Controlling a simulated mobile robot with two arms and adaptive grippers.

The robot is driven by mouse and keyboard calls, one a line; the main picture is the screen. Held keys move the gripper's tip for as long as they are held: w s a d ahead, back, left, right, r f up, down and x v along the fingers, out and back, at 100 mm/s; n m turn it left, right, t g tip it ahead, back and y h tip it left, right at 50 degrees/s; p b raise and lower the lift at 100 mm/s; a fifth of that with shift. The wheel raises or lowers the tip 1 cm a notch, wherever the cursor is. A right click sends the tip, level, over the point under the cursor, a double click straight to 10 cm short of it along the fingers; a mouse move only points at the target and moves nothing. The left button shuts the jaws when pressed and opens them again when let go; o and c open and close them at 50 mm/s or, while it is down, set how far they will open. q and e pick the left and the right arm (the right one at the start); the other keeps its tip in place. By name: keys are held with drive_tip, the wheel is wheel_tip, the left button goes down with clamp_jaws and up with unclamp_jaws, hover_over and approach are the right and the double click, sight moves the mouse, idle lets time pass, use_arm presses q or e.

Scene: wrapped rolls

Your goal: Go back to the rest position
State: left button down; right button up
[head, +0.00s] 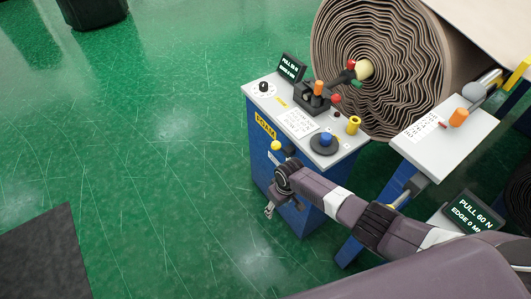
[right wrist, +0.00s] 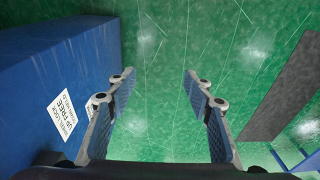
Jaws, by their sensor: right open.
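My left gripper is not in view.
The cabinet top carries a lever with coloured knobs (head: 318,90), a blue knob (head: 325,139) and a display (head: 290,67). A big wrapped roll (head: 380,60) stands behind. A second white panel (head: 440,130) is at right. Green floor (head: 150,140) is clear at left, with a dark mat (head: 45,260).

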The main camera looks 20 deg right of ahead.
drive_tip(key=s+d+f+m+b, duration=0.1)
drive_tip(key=s+d+f+b, duration=0.1)
drive_tip(key=s+f, duration=1.1)
drive_tip(key=s+d+f+m+b, duration=0.1)
drive_tip(key=s+d+f+b, duration=0.15)
drive_tip(key=s+f, duration=0.95)
drive_tip(key=s+d+f+b, duration=0.1)
drive_tip(key=s+f, duration=0.1)
drive_tip(key=s, duration=1.6)
drive_tip(key=shift+s+d+h+b, duration=0.3)
drive_tip(key=shift+h+b, duration=0.1)
